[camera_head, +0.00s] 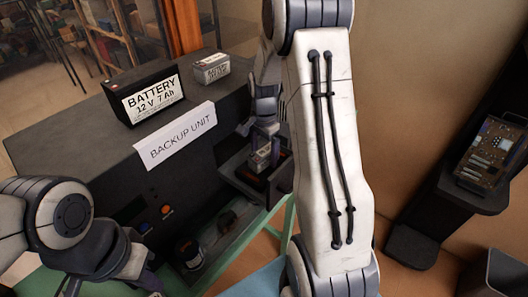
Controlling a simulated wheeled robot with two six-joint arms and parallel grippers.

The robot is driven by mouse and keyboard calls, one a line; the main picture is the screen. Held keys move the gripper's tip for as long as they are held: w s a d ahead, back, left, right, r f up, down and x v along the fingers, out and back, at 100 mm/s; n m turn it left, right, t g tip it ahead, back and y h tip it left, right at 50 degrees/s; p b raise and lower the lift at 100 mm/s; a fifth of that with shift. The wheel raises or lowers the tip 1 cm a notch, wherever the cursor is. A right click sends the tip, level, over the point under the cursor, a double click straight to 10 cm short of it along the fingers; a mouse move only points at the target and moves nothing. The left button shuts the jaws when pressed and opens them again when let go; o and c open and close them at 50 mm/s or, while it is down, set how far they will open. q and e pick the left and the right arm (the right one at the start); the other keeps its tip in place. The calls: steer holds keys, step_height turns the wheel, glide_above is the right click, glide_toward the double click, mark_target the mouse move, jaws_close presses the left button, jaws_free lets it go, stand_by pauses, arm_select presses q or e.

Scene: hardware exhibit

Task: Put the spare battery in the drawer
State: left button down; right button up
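A black battery (149,97) with a white "BATTERY 12 V 7 Ah" label stands on top of the dark backup unit (60,133). A smaller grey labelled battery (211,68) stands behind it to the right. A drawer (240,183) is open at the unit's right side. A small grey block, possibly a battery (261,158), is at the drawer, just below my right gripper (264,139). The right arm hides part of the drawer, and whether the fingers clasp the block is unclear. My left gripper (112,288) is at the bottom left, fingers apart, tips partly cut off.
A white "BACKUP UNIT" sign (176,136) hangs over the unit's front top edge. An open lower bay (222,228) holds a dark cylinder (189,253). A black stand with a circuit board (491,155) and a dark bin (497,273) are at right.

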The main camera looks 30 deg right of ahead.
step_height(320, 180, up, 10)
steer(key=r+b, duration=0.1)
steer(key=b, duration=0.1)
steer(key=s+a+n, duration=0.5)
steer(key=a+n, duration=0.1)
steer(key=a, duration=0.4)
steer(key=s+a+n, duration=0.4)
steer(key=a+n, duration=0.2)
steer(key=a, duration=0.4)
steer(key=s+a+f+n, duration=0.1)
steer(key=s+a+n, duration=0.2)
steer(key=s+n, duration=0.2)
steer(key=s+a+f+n+y, duration=0.1)
steer(key=s+a+n, duration=0.3)
steer(key=s, duration=0.6)
steer(key=shift+n, duration=1.1)
steer(key=shift+w+f, duration=0.1)
steer(key=shift+c, duration=0.3)
